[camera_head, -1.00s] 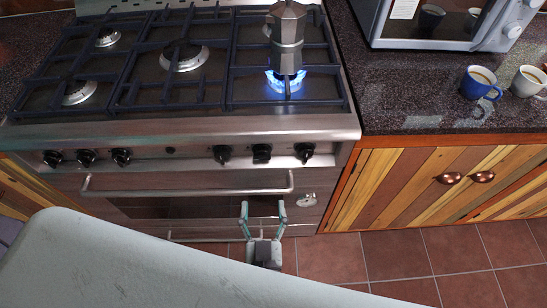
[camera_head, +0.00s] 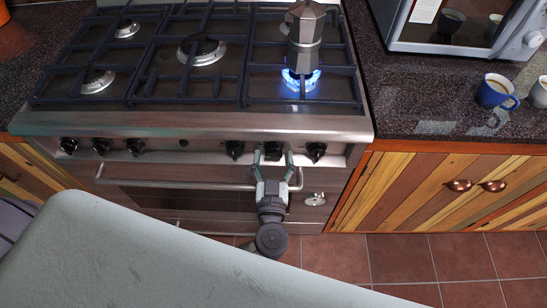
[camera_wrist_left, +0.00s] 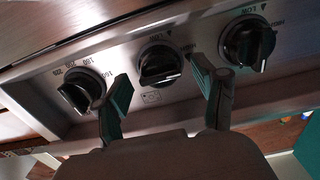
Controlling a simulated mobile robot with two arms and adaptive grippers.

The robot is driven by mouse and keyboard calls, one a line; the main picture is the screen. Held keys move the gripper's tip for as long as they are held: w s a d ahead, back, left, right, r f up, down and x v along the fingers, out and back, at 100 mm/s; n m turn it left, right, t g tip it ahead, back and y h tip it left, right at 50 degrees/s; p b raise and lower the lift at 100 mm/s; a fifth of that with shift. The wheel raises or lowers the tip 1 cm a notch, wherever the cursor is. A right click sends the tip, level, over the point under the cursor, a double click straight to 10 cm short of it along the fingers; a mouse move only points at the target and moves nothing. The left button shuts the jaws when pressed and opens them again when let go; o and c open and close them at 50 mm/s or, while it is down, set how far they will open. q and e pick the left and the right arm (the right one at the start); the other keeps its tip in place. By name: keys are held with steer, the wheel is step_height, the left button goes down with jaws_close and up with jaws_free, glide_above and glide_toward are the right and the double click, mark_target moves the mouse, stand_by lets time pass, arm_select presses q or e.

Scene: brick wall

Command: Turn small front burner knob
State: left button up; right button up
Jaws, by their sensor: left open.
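A row of black knobs runs along the stove's steel front panel (camera_head: 205,148). My left gripper (camera_head: 273,158) is open in front of the right-hand group, its fingertips on either side of that group's middle knob (camera_head: 273,151). In the left wrist view this knob (camera_wrist_left: 158,66) sits just beyond and between the spread fingertips (camera_wrist_left: 162,86), with no clear contact. Beside it are a knob with numbers (camera_wrist_left: 81,92) and a knob marked LOW (camera_wrist_left: 248,44). I cannot tell which knob serves the small front burner. My right gripper is not in view.
A moka pot (camera_head: 307,38) stands over a lit blue flame (camera_head: 301,80) at the front right burner. The oven handle bar (camera_head: 180,186) runs below the knobs, close to my left gripper. A blue mug (camera_head: 495,92) and a microwave (camera_head: 465,25) are on the right counter.

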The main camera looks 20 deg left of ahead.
arm_select(q)
steer(key=shift+c, duration=0.3)
steer(key=c, duration=1)
steer(key=shift+c, duration=0.4)
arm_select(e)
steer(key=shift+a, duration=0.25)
